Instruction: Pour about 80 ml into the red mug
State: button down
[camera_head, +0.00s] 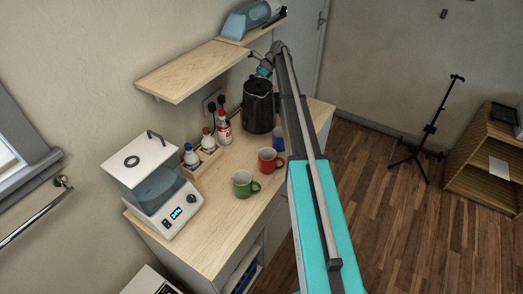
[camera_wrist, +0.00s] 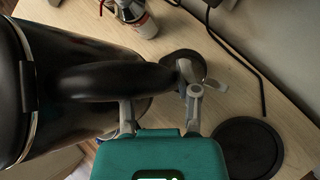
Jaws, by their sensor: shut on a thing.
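The red mug (camera_head: 268,161) stands upright on the wooden counter, its handle to the right; what is inside is too small to tell. A black kettle (camera_head: 258,107) stands out behind it, looking about upright. My gripper (camera_head: 265,68) is at the top of the kettle. In the wrist view, my gripper (camera_wrist: 160,98) is shut on the kettle's black handle (camera_wrist: 105,78), and the kettle body (camera_wrist: 65,75) fills the left. A round black disc (camera_wrist: 247,147) lies bare on the counter beside it. Whether the kettle touches the counter is unclear.
A green mug (camera_head: 243,184) stands left of the red mug, and a blue mug (camera_head: 279,137) is partly hidden by my arm. Bottles (camera_head: 223,127) stand behind in a wooden holder. A shelf (camera_head: 185,70) overhangs the counter, and a white appliance (camera_head: 158,190) occupies its left end.

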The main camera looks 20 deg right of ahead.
jog(key=shift+w+d, duration=0.15)
jog(key=shift+w, duration=0.15)
